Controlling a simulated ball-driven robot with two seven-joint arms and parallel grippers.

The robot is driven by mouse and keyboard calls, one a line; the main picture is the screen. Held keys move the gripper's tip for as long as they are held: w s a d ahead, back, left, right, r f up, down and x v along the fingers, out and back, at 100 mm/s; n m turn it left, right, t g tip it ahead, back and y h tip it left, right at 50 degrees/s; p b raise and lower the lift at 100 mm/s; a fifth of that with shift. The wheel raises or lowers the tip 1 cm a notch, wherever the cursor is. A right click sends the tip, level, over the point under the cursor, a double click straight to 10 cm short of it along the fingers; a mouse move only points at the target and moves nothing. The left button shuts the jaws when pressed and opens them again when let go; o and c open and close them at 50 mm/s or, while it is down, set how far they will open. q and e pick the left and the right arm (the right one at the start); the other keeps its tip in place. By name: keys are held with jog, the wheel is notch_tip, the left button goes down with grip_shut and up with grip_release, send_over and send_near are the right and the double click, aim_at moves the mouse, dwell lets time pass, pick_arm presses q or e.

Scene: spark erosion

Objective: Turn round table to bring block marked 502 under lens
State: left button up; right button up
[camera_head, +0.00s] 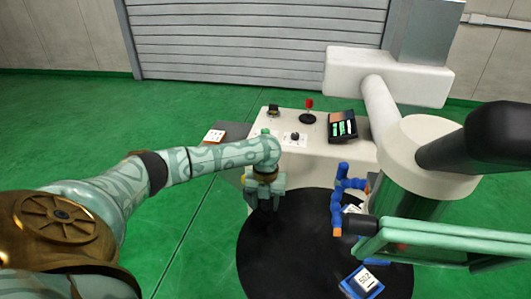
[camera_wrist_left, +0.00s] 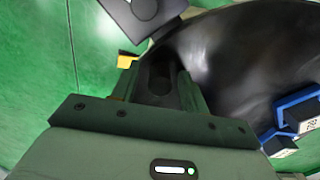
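The black round table (camera_head: 300,235) fills the lower middle of the head view. The block marked 502 (camera_head: 364,281), white on a blue base, lies near its front right edge. Another white block (camera_head: 352,208) shows partly behind blue jointed hoses. My left gripper (camera_head: 264,204) points down at the table's far left rim, its fingers apart. The left wrist view shows a dark shape (camera_wrist_left: 160,75) between the fingers; I cannot tell what it is. Blue-edged blocks (camera_wrist_left: 299,112) show there at the right. I cannot make out the lens. My right gripper is not recognisable.
Behind is a cream console (camera_head: 310,155) with a red-knobbed lever (camera_head: 308,112) and a black panel (camera_head: 342,127).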

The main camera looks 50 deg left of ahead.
pick_arm(q)
notch_tip(320, 180, up, 16)
jog(key=p, duration=0.7)
jog(key=shift+r+p, duration=0.15)
jog(key=shift+p, duration=0.2)
pick_arm(e)
notch_tip(320, 180, up, 7)
jog(key=w, duration=0.3)
jog(key=shift+d+t, duration=0.15)
jog(key=shift+t, duration=0.25)
jog(key=shift+s, duration=0.15)
